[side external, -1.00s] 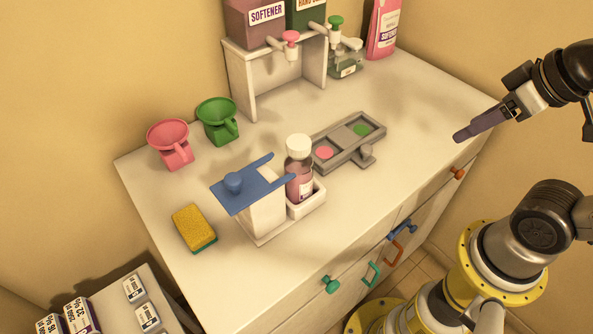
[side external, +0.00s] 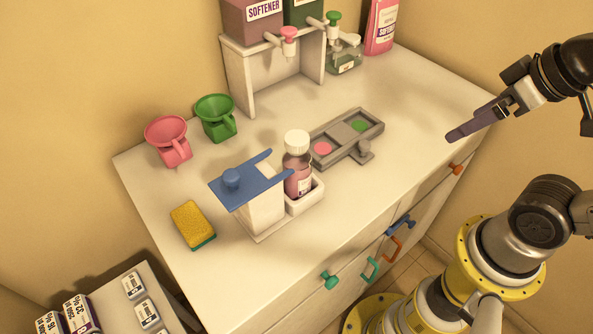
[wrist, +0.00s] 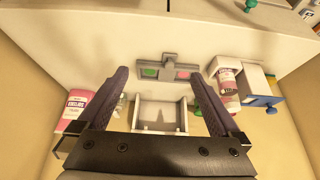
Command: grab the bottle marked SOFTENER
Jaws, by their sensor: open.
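A small bottle (side external: 297,180) with a white cap and mauve contents stands upright in a white holder beside a blue-topped stand; its label is too small to read. It also shows at the right in the wrist view (wrist: 228,90). A pink bottle (side external: 381,28) at the back right bears a partly cut-off label that seems to read SOFTENER; it lies at the left of the wrist view (wrist: 85,106). A mauve tank (side external: 252,25) marked SOFTENER sits on the white rack. My gripper (side external: 451,136) is open and empty above the counter's right side, apart from all of them.
A grey tray (side external: 346,138) with pink and green discs lies mid-counter. Pink (side external: 168,140) and green (side external: 215,118) cups and a yellow sponge (side external: 192,222) are at the left. A small clear green bottle (side external: 343,57) stands by the rack. The counter's right side is clear.

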